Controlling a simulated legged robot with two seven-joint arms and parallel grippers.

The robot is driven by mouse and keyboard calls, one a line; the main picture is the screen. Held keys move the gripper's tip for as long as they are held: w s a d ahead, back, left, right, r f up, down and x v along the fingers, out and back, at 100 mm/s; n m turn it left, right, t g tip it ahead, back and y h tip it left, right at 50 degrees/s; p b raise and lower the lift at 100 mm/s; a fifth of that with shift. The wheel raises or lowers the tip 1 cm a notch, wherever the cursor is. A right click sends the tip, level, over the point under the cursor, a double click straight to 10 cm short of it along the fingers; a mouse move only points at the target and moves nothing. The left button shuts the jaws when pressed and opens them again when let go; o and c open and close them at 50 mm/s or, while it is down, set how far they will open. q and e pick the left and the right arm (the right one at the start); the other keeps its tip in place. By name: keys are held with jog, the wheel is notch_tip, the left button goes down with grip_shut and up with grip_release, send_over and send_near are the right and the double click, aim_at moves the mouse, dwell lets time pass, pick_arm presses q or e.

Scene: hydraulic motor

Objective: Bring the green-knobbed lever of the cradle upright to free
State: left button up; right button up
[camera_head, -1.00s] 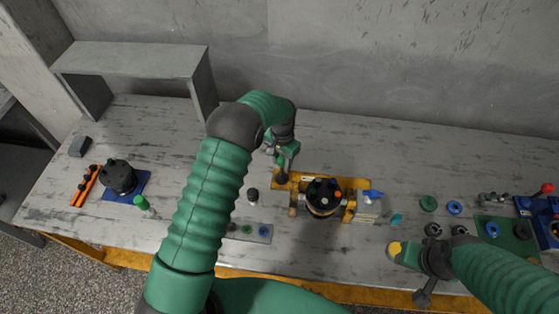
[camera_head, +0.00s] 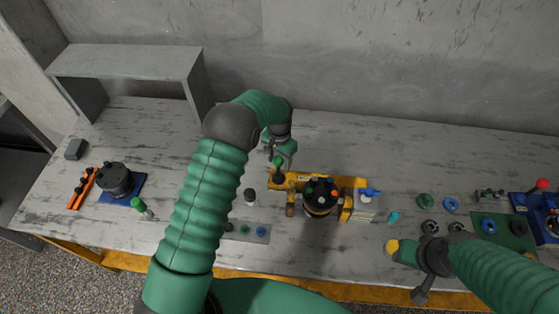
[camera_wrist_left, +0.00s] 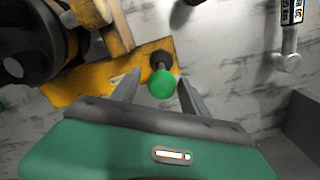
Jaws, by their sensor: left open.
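The yellow cradle (camera_head: 345,183) holds a dark round motor (camera_head: 320,198) near the middle of the table. The lever's green knob (camera_head: 277,161) stands at the cradle's left end, over a dark pivot (camera_head: 279,177); its exact tilt is hard to tell. My left gripper (camera_head: 281,152) is just behind the knob. In the left wrist view, my open left gripper (camera_wrist_left: 158,88) has the green knob (camera_wrist_left: 162,85) between its fingertips, with a gap on each side. My right arm's end (camera_head: 432,258) is at the right front; its jaws are not clear.
A blue-handled part (camera_head: 369,193) sits at the cradle's right end. A grey shelf (camera_head: 125,63) stands at the back left. Table behind the cradle is clear.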

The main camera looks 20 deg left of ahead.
pick_arm(q)
notch_tip(320, 180, up, 6)
jog(key=p, duration=0.3)
jog(key=shift+p, duration=0.3)
jog(key=shift+f, duration=0.1)
jog(key=shift+s, duration=0.15)
jog(key=s+d+r+n+t+b, duration=0.1)
jog(key=s+r+b, duration=0.2)
jog(key=s, duration=0.9)
jog(key=s+d+r+n+t+b, duration=0.1)
jog(key=s+r+n+b, duration=0.1)
jog(key=s, duration=0.9)
jog(key=shift+s+d+r+t+b, duration=0.15)
jog(key=shift+s+r+t+b, duration=0.2)
jog(key=shift+r+b, duration=0.2)
jog(key=shift+f, duration=0.1)
